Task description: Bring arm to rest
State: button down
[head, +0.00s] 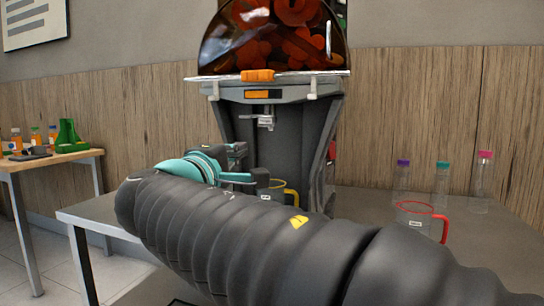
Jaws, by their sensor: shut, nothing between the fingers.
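My arm, in a dark ribbed sleeve, crosses the foreground of the head view from the lower right to the left. Its teal wrist shows beyond the sleeve, with my gripper (250,177) in front of the juicer (262,125). The gripper is shut with nothing held, and the sleeve hides part of it. The juicer stands on the grey table, its dark hood full of oranges and its tap at the front. A clear jug with a yellow rim and handle (292,194) is near the juicer's base, partly hidden behind my gripper and arm.
A clear jug with a red rim and handle (444,229) stands on the grey table (365,195) at right. Clear bottles with purple (403,163), teal (442,165) and pink (484,155) caps stand behind it. A wooden table (70,157) at far left holds juice bottles and a green container.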

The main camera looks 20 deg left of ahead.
notch_tip(320, 180, down, 13)
jog(key=s+g, duration=0.1)
jog(key=g, duration=0.4)
jog(key=s+d+f+m+g+p, duration=0.25)
jog(key=d+f+g, duration=0.25)
jog(key=d+f, duration=0.5)
jog(key=s+d+f+m+g+y+p, duration=0.1)
jog(key=s+d+f+m+g+p, duration=0.2)
jog(key=s+d, duration=0.4)
jog(key=s+d+f+m+g+y+p, duration=0.1)
jog(key=s+d+f+m+g, duration=0.25)
jog(key=d, duration=0.55)
jog(key=s+d+r+m+t+p, duration=0.1)
jog(key=s+d+r+m+p, duration=0.1)
jog(key=d+m, duration=0.2)
jog(key=s+d+r+m+t+p, duration=0.1)
jog(key=s+d+r+m+p, duration=0.1)
jog(key=d, duration=0.5)
jog(key=shift+s+r+m+t, duration=0.35)
jog(key=shift+s+m, duration=0.5)
jog(key=shift+m, duration=0.15)
